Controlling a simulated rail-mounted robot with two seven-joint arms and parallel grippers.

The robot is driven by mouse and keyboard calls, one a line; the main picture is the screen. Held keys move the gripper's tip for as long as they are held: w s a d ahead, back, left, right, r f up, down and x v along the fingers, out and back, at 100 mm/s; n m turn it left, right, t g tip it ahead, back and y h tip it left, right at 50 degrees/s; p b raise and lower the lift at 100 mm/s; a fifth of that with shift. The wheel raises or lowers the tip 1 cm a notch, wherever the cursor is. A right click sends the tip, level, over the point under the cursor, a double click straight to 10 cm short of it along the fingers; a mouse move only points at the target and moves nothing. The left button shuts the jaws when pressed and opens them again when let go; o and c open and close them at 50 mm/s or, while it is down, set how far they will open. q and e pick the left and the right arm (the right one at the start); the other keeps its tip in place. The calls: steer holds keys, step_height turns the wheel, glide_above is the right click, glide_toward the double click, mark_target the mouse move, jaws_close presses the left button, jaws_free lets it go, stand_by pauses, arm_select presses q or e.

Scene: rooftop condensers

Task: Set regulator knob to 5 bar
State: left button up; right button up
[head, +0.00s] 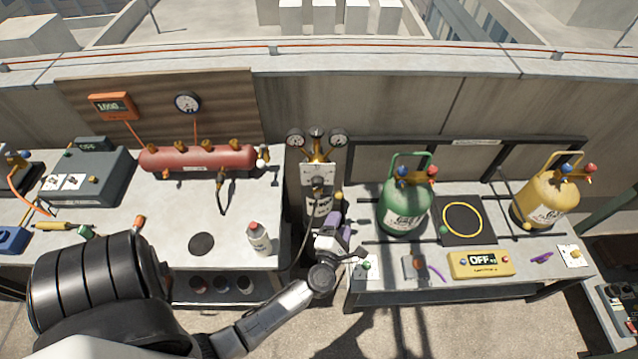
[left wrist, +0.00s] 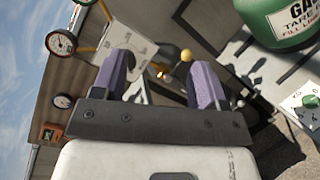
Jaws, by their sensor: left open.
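The regulator (head: 317,150) has a brass body and two round gauges and sits on top of a grey cylinder in the gap between two tables. A white label plate (head: 317,175) hangs below it, with a dark round part at its lower edge; I cannot tell whether this is the knob. The gauge readings are too small to read. My left gripper (head: 338,222), with purple fingers, is just below and right of the label plate. In the left wrist view the gripper (left wrist: 160,72) is open, with a gold ball (left wrist: 186,55) showing beyond and between the fingers. My right gripper is not in view.
A green gas cylinder (head: 404,206) stands right of the gripper, and a yellow one (head: 545,203) farther right. A yellow scale display (head: 481,263) reads OFF. A red manifold (head: 197,158) and a white bottle (head: 259,238) are on the left table.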

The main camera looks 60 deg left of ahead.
mark_target(318, 186)
arm_select(q)
steer(key=s+a+n+g+y, duration=0.4)
steer(key=s+n+g, duration=0.1)
steer(key=n, duration=0.2)
steer(key=x, duration=0.8)
steer(key=p+x, duration=0.1)
steer(key=x, duration=0.3)
steer(key=shift+w+a, duration=0.15)
steer(key=shift+w, duration=0.3)
steer(key=shift+w+a, duration=0.25)
steer(key=shift+a, duration=0.2)
steer(key=shift+c, duration=0.5)
steer(key=c, duration=0.8)
steer(key=shift+c, duration=0.2)
